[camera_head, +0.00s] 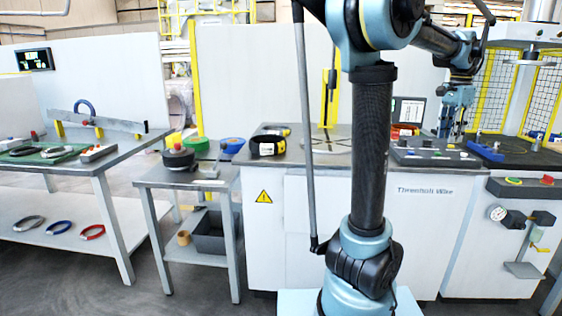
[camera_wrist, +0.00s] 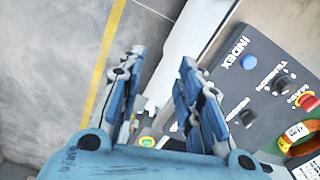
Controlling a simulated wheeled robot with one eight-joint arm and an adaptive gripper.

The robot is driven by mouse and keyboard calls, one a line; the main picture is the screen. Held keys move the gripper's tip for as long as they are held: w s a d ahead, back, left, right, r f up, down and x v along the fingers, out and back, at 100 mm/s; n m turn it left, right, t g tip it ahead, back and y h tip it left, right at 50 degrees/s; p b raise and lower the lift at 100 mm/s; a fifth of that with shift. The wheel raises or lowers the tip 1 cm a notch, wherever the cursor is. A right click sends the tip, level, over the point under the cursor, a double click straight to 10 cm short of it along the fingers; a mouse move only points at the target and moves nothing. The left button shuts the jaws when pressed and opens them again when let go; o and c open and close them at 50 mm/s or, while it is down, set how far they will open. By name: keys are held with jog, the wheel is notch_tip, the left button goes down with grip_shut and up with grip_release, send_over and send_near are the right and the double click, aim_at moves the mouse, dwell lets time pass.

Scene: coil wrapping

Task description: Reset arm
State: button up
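My arm rises in the middle of the head view and bends over to the right. My gripper (camera_head: 449,128) hangs at its end, pointing down near the right workstation. In the wrist view my gripper (camera_wrist: 160,78) has its two blue fingers apart, with nothing between them. The fingers show pale floor and a white edge beyond the gap. A dark control panel (camera_wrist: 262,88) marked INDEX lies to the right of the fingers, apart from them. The panel also shows in the head view (camera_head: 425,158).
A bench (camera_head: 125,152) with coils is farther left. A caged press (camera_head: 520,100) stands at right, beside the gripper.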

jog(key=s+a+f+n, duration=0.1)
jog(key=a+f+n, duration=0.35)
jog(key=a, duration=0.65)
jog(key=s+a+f+n, duration=0.25)
jog(key=a+f, duration=0.25)
jog(key=a, duration=0.6)
jog(key=s+a+f+n+t, duration=0.1)
jog(key=s+a+f+n, duration=0.4)
jog(key=a+f, duration=0.2)
jog(key=s+a+f+n+t, duration=0.1)
jog(key=s+a+f+n, duration=0.3)
jog(key=a+f, duration=0.3)
notch_tip(320, 180, down, 4)
jog(key=shift+s+r+n, duration=0.25)
jog(key=shift+s+n, duration=0.15)
jog(key=shift+s, duration=0.45)
jog(key=shift+w+f, duration=0.2)
jog(key=shift+w, duration=0.25)
